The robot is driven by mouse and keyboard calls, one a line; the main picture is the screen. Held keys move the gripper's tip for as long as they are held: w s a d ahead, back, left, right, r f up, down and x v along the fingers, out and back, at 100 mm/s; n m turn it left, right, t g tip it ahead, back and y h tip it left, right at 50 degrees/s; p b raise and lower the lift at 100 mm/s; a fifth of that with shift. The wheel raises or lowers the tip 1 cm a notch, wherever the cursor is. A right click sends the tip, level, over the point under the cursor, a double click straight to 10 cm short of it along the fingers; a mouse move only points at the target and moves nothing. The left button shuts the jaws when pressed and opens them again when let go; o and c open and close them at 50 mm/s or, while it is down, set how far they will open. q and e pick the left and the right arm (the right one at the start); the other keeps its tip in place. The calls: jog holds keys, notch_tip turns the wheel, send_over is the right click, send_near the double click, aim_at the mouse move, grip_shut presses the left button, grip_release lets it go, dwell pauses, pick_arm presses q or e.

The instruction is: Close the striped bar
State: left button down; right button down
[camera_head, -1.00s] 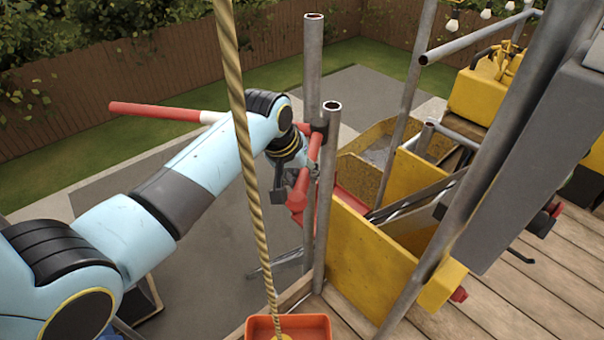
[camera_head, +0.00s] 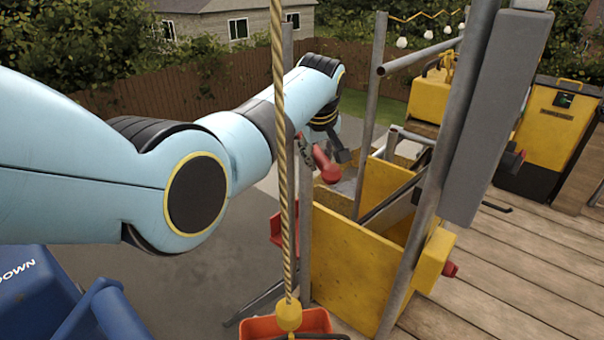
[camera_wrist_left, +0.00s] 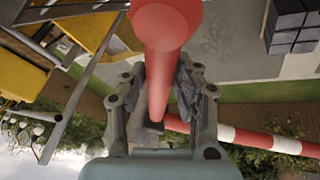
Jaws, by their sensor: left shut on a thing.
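The striped bar's red end (camera_head: 325,165) shows in the head view beside a grey scaffold post, partly hidden behind my left arm. In the left wrist view a thick red part (camera_wrist_left: 165,28) runs between my fingers, and a red and white striped length (camera_wrist_left: 275,142) extends to the lower right. My left gripper (camera_wrist_left: 160,92) is shut around the red part; in the head view only a bit of this gripper (camera_head: 332,152) shows. The bar's striped length is not visible in the head view. My right gripper is not in view.
Grey posts (camera_head: 306,235) and yellow boards (camera_head: 350,265) stand close to the bar. A rope (camera_head: 282,150) hangs in front of my left arm, above an orange bucket (camera_head: 262,325).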

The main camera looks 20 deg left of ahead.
pick_arm(q)
jog(key=shift+w+d, duration=0.15)
jog(key=shift+d, duration=0.05)
jog(key=c, duration=1.4)
grip_release()
jog(key=shift+c, duration=0.2)
jog(key=o, duration=0.4)
jog(key=shift+r, duration=0.3)
notch_tip(320, 180, up, 10)
jog(key=shift+f, duration=0.25)
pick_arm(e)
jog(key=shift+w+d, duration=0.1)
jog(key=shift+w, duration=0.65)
